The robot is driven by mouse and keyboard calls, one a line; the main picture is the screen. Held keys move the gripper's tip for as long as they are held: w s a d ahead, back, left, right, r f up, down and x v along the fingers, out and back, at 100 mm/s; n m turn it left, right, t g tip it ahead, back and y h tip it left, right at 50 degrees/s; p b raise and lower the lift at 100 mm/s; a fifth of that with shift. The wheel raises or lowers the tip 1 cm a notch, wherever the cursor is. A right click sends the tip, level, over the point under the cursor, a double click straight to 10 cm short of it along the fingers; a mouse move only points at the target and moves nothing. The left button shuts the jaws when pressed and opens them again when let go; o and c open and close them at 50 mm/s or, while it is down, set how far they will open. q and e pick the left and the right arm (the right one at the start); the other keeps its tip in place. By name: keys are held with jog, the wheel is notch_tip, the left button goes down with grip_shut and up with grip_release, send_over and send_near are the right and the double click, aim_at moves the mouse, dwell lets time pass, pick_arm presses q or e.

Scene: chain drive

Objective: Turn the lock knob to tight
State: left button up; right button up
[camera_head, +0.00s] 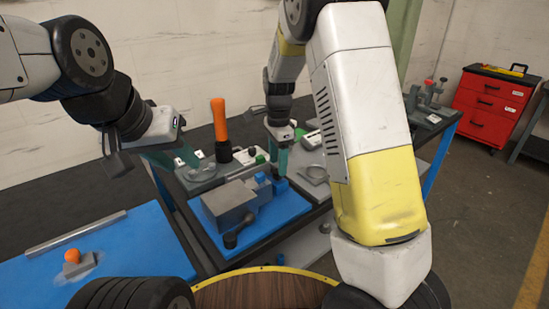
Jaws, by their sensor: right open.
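I cannot tell for sure which part is the lock knob. A black knob with a short arm (236,233) sits at the front of a grey block (228,206) on the blue tray. An orange knob (72,256) stands on a small grey piece on the blue mat at the left. My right gripper (278,160) is open, with teal fingers pointing down beside blue parts (262,187) behind the grey block. My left gripper (176,158) hangs at the back left of the bench, its teal fingers apart and empty. Neither gripper visibly touches either knob.
The blue tray (272,231) lies on the dark bench. A tall orange-handled tool (219,120) stands behind it. The blue mat (140,245) at left carries a grey rail (77,233). A grey ring (314,174) lies right of the tray. A red cabinet (492,105) stands far right.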

notch_tip(320, 180, up, 6)
jog(key=shift+f, duration=0.25)
jog(key=shift+r, duration=0.1)
jog(key=s+d+r+n+t, duration=0.2)
jog(key=s+r+n, duration=0.2)
jog(key=s, duration=0.4)
jog(key=s+d+r+n+t+y, duration=0.1)
jog(key=s+d+r+n+t, duration=0.1)
jog(key=s+n, duration=0.4)
jog(key=s+d+r+n+t+y, duration=0.1)
jog(key=s+d+r+n, duration=0.3)
jog(key=s, duration=0.6)
notch_tip(320, 180, up, 2)
jog(key=shift+s+r+n+t, duration=0.1)
jog(key=shift+s+n+t, duration=0.25)
jog(key=shift+n+t, duration=0.2)
